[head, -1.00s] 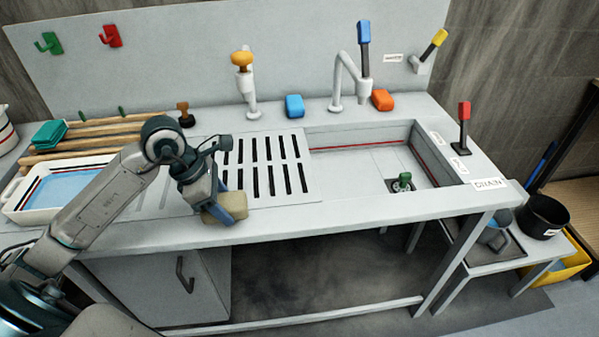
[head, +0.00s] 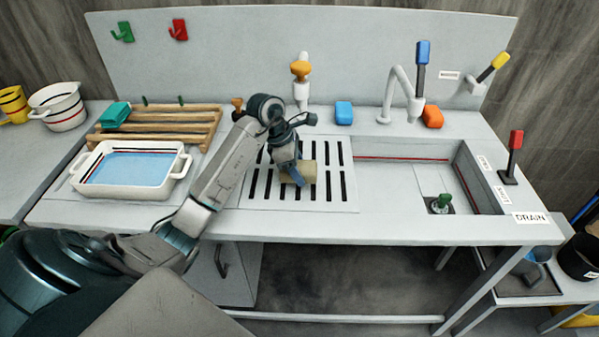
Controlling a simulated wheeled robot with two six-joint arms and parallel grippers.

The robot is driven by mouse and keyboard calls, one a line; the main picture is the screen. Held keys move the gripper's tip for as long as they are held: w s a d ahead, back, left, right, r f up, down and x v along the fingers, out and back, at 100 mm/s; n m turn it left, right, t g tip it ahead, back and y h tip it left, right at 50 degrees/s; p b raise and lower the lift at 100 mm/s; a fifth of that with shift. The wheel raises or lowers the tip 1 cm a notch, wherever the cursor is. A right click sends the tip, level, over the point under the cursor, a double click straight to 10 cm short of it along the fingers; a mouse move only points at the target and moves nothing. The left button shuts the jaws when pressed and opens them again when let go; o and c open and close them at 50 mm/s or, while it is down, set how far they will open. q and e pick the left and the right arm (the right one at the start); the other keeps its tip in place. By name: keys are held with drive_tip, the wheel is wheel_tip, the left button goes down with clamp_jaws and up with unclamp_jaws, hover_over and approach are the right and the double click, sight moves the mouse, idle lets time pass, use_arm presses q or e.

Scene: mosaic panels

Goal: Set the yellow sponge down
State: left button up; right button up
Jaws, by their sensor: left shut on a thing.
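The yellow sponge (head: 308,172) is a dull yellow block in the head view, at the slotted drain grille (head: 258,200) left of the sink. My left gripper (head: 297,177) is shut on it, coming from above and the left. The gripper hides part of the sponge. Whether the sponge touches the grille or is just above it, I cannot tell. My right gripper is not in view.
The sink basin (head: 405,185) with a green plug (head: 444,203) lies to the right. A white dish of blue water (head: 130,167) and a wooden rack (head: 165,117) stand left. Blue (head: 343,112) and orange (head: 432,117) sponges lie at the back. Slots around the gripper are bare.

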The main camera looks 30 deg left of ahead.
use_arm(q)
drive_tip(key=shift+w, duration=0.35)
wheel_tip(320, 180, down, 3)
drive_tip(key=shift+r+p, duration=0.2)
drive_tip(key=shift+p, duration=0.75)
drive_tip(key=shift+f, duration=0.35)
drive_tip(key=shift+s+f, duration=0.1)
drive_tip(key=shift+f, duration=0.05)
drive_tip(key=shift+f, duration=0.15)
drive_tip(key=o, duration=0.9)
